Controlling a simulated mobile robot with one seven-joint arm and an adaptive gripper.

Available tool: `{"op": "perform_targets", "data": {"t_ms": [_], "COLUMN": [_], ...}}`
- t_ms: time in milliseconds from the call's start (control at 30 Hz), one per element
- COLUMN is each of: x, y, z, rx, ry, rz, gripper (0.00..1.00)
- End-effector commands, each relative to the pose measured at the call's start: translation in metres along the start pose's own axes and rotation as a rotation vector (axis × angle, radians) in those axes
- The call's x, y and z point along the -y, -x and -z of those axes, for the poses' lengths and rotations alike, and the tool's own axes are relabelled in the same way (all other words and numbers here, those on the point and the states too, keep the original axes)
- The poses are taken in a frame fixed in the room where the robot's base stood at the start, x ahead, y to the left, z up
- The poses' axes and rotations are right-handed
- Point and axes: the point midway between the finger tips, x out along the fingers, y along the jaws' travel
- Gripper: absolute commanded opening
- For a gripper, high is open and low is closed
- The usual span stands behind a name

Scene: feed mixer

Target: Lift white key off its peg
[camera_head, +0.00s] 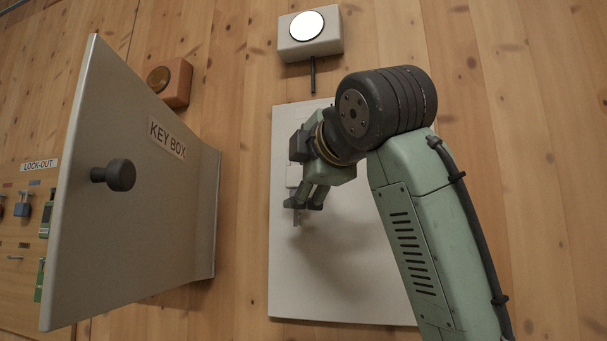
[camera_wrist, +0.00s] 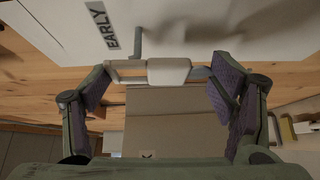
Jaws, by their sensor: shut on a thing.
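My gripper (camera_head: 308,196) is at the pale panel (camera_head: 345,290) beside the open key box door. In the wrist view my gripper (camera_wrist: 160,75) has its fingers at both sides, shut on the white key (camera_wrist: 168,71). The key shows as a white block with grey parts running out to either side, between the fingers. A thin grey bent peg (camera_wrist: 138,42) stands out from the panel and meets the key's outline. I cannot tell whether the key still hangs on it. A small grey piece (camera_head: 297,216) shows below the fingertips in the head view.
The key box door (camera_head: 140,190) with a dark knob stands open at the left. A white box with a round disc (camera_head: 308,30) is above the panel. A lock-out board (camera_head: 20,210) with padlocks is at the far left. An "EARLY" label (camera_wrist: 103,22) is on the panel.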

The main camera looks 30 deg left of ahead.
Motion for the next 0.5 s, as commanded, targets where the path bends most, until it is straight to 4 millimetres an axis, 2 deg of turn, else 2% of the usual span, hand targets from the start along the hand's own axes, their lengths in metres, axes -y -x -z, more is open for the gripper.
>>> {"op": "perform_targets", "data": {"t_ms": [500], "x": [0.001], "y": [0.018], "z": [0.013], "rx": [0.0], "ry": [0.0], "rz": [-0.001], "gripper": [0.51]}}
